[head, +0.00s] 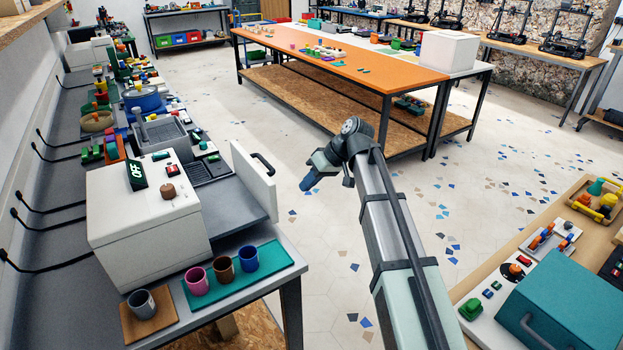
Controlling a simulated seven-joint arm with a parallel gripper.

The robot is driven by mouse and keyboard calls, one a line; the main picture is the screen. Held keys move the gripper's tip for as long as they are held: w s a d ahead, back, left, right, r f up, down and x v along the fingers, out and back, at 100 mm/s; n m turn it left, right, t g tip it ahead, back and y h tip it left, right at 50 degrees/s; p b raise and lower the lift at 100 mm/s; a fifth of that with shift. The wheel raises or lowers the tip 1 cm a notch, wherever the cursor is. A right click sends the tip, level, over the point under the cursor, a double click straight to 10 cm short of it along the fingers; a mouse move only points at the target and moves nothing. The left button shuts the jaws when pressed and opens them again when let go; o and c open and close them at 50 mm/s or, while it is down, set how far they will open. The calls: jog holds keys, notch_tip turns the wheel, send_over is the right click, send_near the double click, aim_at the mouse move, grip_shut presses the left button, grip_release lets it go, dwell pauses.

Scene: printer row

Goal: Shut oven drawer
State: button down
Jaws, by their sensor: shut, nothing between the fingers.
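The oven (150,225) is a white box with an "OFF" display and a brown knob on top, standing on the grey bench at the left. Its drawer (252,182) stands pulled out to the right, with a white front panel apart from the body. A dark handle (264,164) is on the panel's outer right side. My gripper (306,186) is shut and empty, in the air to the right of the drawer front. A gap of floor shows between it and the handle. Part of the drawer's inside is hidden behind the oven body.
Several cups stand in front of the oven, on a teal mat (216,297) and a brown board (130,325). Small items crowd the bench behind. An orange-topped table (300,65) stands at the back. A bench with a teal box (575,310) is at right. Floor between is clear.

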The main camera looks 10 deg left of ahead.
jog(key=s+a+f, duration=0.3)
jog(key=a+f, duration=0.1)
jog(key=a, duration=0.2)
jog(key=shift+f, duration=0.3)
jog(key=shift+s+a, duration=0.15)
jog(key=s+a, duration=1.3)
jog(key=shift+s+a, duration=0.1)
jog(key=shift+s, duration=0.05)
